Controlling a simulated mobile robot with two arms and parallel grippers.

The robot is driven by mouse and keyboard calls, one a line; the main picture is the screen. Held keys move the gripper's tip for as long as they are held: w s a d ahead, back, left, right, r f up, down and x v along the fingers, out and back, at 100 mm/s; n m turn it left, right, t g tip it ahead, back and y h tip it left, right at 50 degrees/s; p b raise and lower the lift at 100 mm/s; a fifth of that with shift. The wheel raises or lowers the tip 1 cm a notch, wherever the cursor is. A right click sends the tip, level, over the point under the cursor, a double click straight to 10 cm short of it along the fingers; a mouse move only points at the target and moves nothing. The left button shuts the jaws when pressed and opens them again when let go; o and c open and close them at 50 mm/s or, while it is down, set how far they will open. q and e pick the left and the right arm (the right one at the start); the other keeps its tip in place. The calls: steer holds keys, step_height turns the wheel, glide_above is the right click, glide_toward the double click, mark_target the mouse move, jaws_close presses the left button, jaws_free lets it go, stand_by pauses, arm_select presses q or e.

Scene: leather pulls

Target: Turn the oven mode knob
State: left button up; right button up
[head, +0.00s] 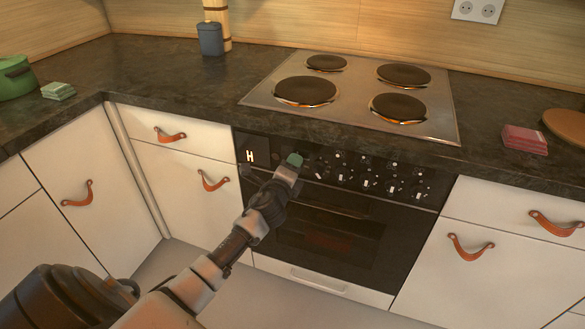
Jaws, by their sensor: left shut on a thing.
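The black oven control panel (435,181) runs below the cooktop, with several dark knobs with white marks on its middle and right. My left gripper (289,168) is at the left part of this panel, beside the lit display (249,156). It is shut on a knob there, which its fingers hide; I take this to be the oven mode knob. A teal-green patch shows at the gripper's tip. How far the held knob is turned cannot be seen. My right gripper is not in view.
The oven door (330,240) below is closed, with its handle partly behind my left arm. The steel cooktop (350,95) has several dark plates. White cabinets with leather pulls (470,248) stand either side. A red stack (524,140) lies on the counter at right.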

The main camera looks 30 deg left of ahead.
arm_select(q)
steer(key=shift+f+n, duration=0.1)
steer(key=shift+n, duration=1.9)
steer(key=o, duration=0.6)
steer(key=shift+s, duration=0.15)
